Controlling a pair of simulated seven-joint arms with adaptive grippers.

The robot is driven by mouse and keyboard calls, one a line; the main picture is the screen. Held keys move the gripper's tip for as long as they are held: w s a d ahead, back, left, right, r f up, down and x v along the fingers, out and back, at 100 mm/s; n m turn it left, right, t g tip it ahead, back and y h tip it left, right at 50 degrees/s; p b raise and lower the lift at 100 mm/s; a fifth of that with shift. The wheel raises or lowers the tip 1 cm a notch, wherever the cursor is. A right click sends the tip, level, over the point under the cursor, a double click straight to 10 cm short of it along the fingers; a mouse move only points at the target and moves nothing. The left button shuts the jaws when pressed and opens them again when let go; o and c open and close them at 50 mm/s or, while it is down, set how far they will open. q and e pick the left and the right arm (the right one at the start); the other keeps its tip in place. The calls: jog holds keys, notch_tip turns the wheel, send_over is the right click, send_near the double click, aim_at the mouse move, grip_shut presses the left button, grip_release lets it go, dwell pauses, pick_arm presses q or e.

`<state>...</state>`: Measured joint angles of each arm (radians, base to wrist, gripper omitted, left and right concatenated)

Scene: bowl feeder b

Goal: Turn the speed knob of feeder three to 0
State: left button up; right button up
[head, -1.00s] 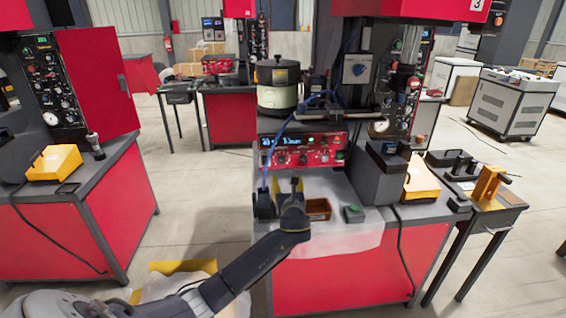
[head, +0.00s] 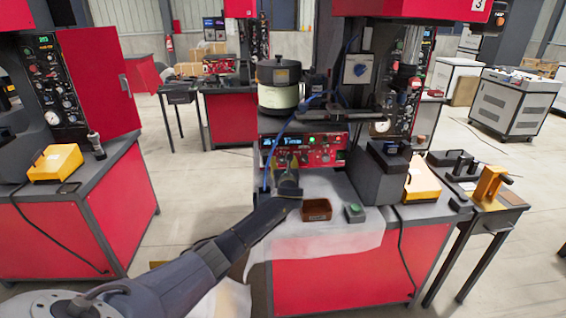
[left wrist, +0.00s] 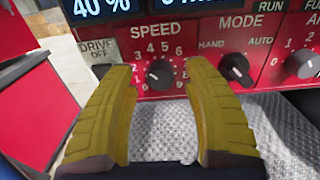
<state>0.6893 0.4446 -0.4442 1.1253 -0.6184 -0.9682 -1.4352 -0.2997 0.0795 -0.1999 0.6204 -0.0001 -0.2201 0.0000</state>
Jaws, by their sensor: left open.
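The speed knob (left wrist: 160,74) is a small black round knob under the word SPEED on a red control panel (left wrist: 145,50), with a number scale around it. The panel's display (left wrist: 100,8) reads 40 %. I cannot tell surely which number the knob points to. The same red panel (head: 318,150) shows in the head view on the station marked 3. My left gripper (head: 288,165) is in front of its left part and hides the knob there. In the left wrist view the yellow fingers of my left gripper (left wrist: 161,72) are open, one on each side of the knob. No contact shows.
The mode knob (left wrist: 236,68) sits right of the speed knob, close to the right finger. A blue cable (head: 272,160) hangs by the panel's left end. A brown bin (head: 316,209) and a green button box (head: 354,212) stand on the bench below.

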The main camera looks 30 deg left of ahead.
pick_arm(q)
jog(key=shift+w+a, duration=0.25)
jog(key=shift+w, duration=0.1)
grip_shut()
dwell(0.4)
